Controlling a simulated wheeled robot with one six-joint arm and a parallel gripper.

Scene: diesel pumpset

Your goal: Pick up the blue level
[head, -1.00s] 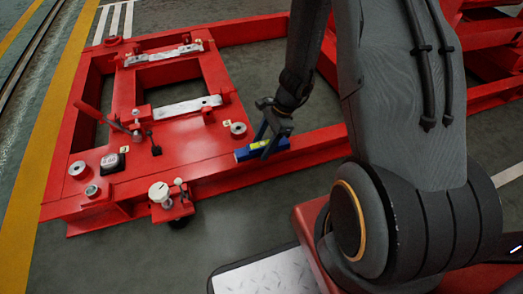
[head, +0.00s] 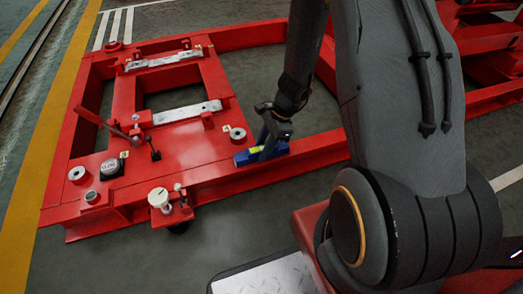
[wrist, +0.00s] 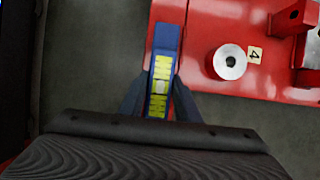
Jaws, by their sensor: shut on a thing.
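The blue level (head: 262,154) is a short blue bar with a yellow-green vial strip. In the head view it is at the right end of the red frame's front plate. In the wrist view the level (wrist: 166,38) points away from me, with its far end over the red surface. My gripper (head: 268,150) is shut on the level, with one finger on each side of it in the wrist view (wrist: 160,92). I cannot tell whether the level touches the frame or is just above it. The level's near end is hidden behind my wrist.
The red pumpset frame (head: 215,178) lies on the grey floor. Two silver bars lie farther back. Open floor shows inside the frame's right bay.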

